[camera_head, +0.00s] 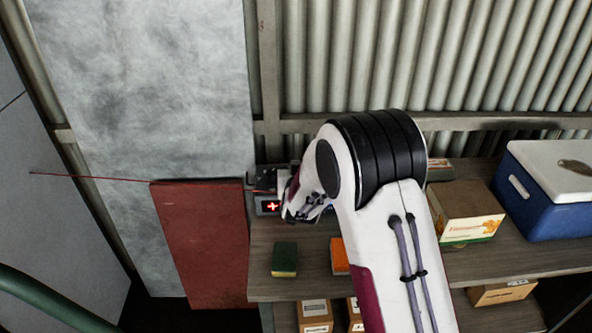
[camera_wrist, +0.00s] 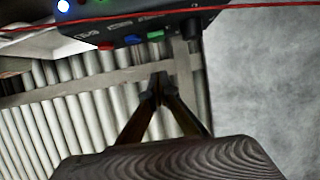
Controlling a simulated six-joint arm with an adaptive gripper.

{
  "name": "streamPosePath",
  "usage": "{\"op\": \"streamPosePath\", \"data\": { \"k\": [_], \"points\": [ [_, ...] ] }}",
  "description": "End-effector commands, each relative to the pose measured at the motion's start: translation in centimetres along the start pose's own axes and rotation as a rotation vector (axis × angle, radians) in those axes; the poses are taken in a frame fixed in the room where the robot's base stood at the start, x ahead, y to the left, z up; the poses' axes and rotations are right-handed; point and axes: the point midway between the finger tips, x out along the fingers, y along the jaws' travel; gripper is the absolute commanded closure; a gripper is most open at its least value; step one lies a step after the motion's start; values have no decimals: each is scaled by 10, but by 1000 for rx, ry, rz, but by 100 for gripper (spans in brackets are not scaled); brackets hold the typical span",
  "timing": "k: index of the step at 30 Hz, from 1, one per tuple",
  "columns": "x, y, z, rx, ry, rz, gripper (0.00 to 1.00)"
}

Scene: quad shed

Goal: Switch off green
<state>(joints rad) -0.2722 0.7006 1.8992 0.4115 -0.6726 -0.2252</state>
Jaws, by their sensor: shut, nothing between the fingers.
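A dark control box (camera_wrist: 135,22) shows at the top of the wrist view, apparently upside down. Along its edge are a red switch (camera_wrist: 105,46), a blue switch (camera_wrist: 132,39) and a green switch (camera_wrist: 155,36). A bright bluish-white light (camera_wrist: 64,6) and part of a green light show near the top edge. My gripper (camera_wrist: 158,88) is shut and empty, its tips just below the green switch in the picture. I cannot tell whether they touch it. In the head view my arm hides most of the box and the switches.
A thin red cable (camera_head: 95,176) runs from the left to the shelf and crosses the wrist view. A small unit with a lit red cross (camera_head: 270,206), a sponge (camera_head: 284,259), an orange item (camera_head: 339,256), cartons (camera_head: 464,211) and a blue cooler (camera_head: 545,195) are nearby.

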Motion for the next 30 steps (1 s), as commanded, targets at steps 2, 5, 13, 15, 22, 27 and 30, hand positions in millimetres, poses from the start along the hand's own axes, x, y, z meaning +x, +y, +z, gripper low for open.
{"op": "streamPosePath", "data": {
  "k": [2, 5, 13, 15, 22, 27, 30],
  "points": [
    [9, 0, 0, 0, 1, 0, 100],
    [19, 0, 0, 0, 0, 0, 100],
    [44, 0, 0, 1, 0, 1, 100],
    [47, 0, 10, 0, -3, 1, 100],
    [52, 0, 31, 0, -2, 0, 100],
    [53, 0, 37, 0, 0, 0, 100],
    [54, 0, 38, 1, 1, 0, 100]
  ]
}}
